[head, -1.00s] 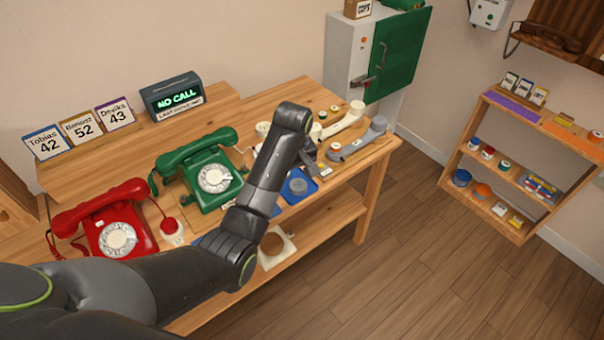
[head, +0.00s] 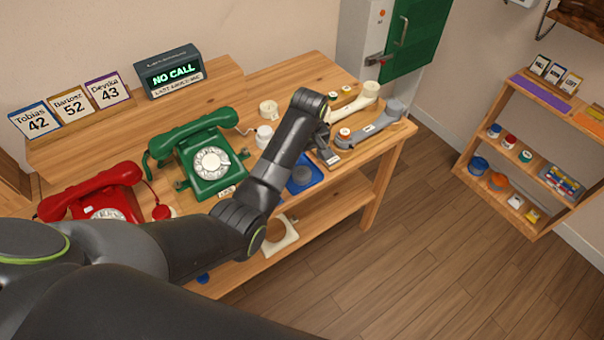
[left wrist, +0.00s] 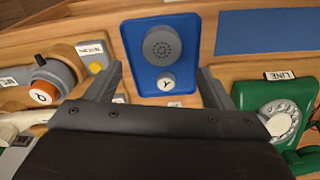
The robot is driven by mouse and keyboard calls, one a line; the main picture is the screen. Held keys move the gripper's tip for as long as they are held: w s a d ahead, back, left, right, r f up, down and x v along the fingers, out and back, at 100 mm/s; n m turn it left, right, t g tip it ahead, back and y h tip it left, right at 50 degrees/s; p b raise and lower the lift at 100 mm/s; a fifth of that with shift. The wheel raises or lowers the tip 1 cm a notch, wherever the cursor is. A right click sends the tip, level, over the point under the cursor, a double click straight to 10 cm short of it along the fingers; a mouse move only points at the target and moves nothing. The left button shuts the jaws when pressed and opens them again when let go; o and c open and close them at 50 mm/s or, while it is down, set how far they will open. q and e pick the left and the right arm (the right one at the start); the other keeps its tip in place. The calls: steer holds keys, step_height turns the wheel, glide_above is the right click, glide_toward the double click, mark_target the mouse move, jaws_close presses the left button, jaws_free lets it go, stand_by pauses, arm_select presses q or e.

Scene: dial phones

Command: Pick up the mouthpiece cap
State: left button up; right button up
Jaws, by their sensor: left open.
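The mouthpiece cap looks to be the grey round piece with small holes (left wrist: 162,45) on a blue tray (left wrist: 130,38) in the left wrist view. A white disc marked Y (left wrist: 166,81) sits beside it on the tray. In the head view the blue tray (head: 316,175) is partly behind my arm, with the grey cap (head: 301,175) on it. My left gripper (head: 324,150) is above the table near the tray. My right gripper is not in view.
A grey handset (head: 372,124) and a cream handset (head: 355,102) lie right of the gripper. The green phone (head: 210,160) and red phone (head: 95,195) stand to the left.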

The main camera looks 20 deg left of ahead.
mark_target(302, 173)
arm_select(q)
steer(key=shift+a+f, duration=0.1)
steer(key=shift+f, duration=0.75)
step_height(302, 173, down, 4)
steer(key=shift+a+f+p, duration=0.15)
steer(key=shift+p, duration=0.25)
steer(key=shift+w+f, duration=0.1)
steer(key=shift+f, duration=0.5)
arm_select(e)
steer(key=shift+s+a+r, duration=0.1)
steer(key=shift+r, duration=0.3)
arm_select(q)
steer(key=c, duration=1)
